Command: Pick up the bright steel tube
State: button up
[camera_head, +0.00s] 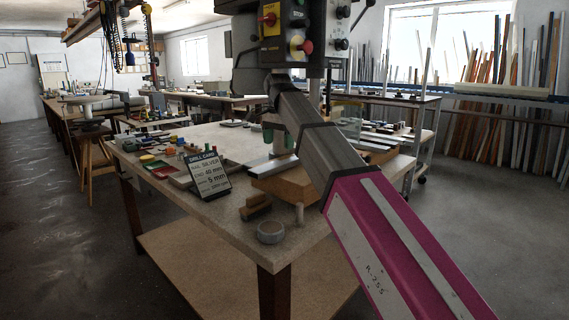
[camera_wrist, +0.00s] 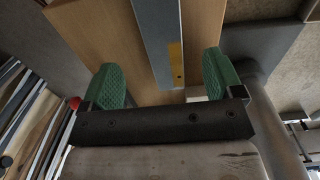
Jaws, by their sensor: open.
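A bright grey metal bar, which looks like the bright steel tube (camera_head: 272,165), lies on a wooden block (camera_head: 293,187) on the near workbench. In the wrist view the bar (camera_wrist: 156,35) runs from the top edge down between my fingers, with a yellow patch near its lower end. My gripper (camera_head: 279,140) hangs above the bar, partly hidden behind my arm in the head view. In the wrist view its green finger pads (camera_wrist: 165,80) are apart, one on each side of the bar. No contact shows, and the height gap cannot be told.
A drill card (camera_head: 208,176) stands at the bench's (camera_head: 235,207) front left. A round grey disc (camera_head: 270,233) and a small upright post (camera_head: 299,213) are near the front corner. The drill machine (camera_head: 285,35) stands above. Several more profiles (camera_head: 380,138) lie behind my arm.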

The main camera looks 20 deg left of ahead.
aim_at(280, 162)
jog(key=shift+w+d+f, duration=0.15)
jog(key=shift+d+f, duration=0.1)
jog(key=shift+f, duration=0.1)
jog(key=shift+w+d+f, duration=0.1)
jog(key=shift+d+f, duration=0.05)
jog(key=shift+f, duration=0.65)
jog(key=shift+a+f, duration=0.15)
jog(key=shift+f, duration=1.15)
jog(key=shift+a+f, duration=0.15)
jog(key=shift+f, duration=1.15)
jog(key=shift+w+r, duration=0.1)
jog(key=c, duration=1.4)
